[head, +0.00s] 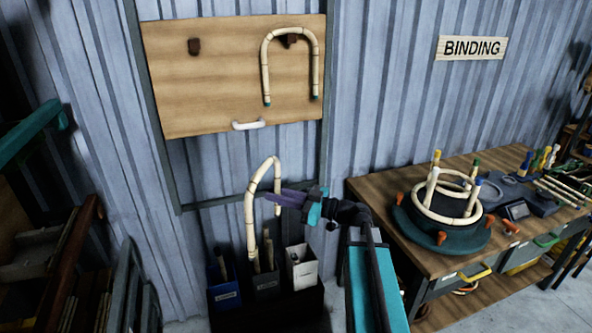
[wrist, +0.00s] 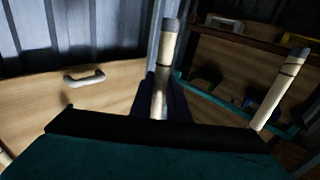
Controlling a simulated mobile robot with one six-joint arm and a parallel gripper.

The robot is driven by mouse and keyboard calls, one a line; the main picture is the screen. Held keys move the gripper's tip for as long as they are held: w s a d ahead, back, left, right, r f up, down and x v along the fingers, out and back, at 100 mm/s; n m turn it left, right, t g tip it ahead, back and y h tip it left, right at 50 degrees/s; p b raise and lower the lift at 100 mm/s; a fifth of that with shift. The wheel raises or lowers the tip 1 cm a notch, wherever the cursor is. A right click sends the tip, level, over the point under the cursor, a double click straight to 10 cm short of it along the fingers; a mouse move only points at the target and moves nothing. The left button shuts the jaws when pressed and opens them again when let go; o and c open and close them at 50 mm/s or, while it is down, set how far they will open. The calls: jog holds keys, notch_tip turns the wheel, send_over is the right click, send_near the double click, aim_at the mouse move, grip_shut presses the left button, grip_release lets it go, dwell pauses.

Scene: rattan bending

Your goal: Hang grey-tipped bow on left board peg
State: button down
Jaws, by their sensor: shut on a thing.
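The wooden board (head: 225,95) hangs on the corrugated wall with a dark left peg (head: 194,46), which is bare. A green-tipped bow (head: 265,70) hangs over the right peg (head: 290,40). My gripper (head: 270,198) is shut on one leg of a pale rattan bow (head: 250,205), below the board, with the bow's arch upward. In the wrist view the held leg of the bow (wrist: 166,50) stands between my fingers (wrist: 163,98) and ends in a grey tip. Its other leg, also grey-tipped, shows at right. In the head view the tips are hard to make out.
A white handle (head: 248,125) sits at the board's lower edge. Below the bow stand a blue bin (head: 222,290), a dark bin (head: 265,288) with rattan pieces and a white bin (head: 303,270). At right is a workbench (head: 375,190) with a round jig (head: 440,235).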

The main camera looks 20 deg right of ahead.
jog(key=s+a+f+n+g+y, duration=0.1)
jog(key=s+a+f, duration=0.3)
jog(key=a+f, duration=0.4)
jog(key=shift+a+f, duration=0.15)
jog(key=shift+a, duration=0.3)
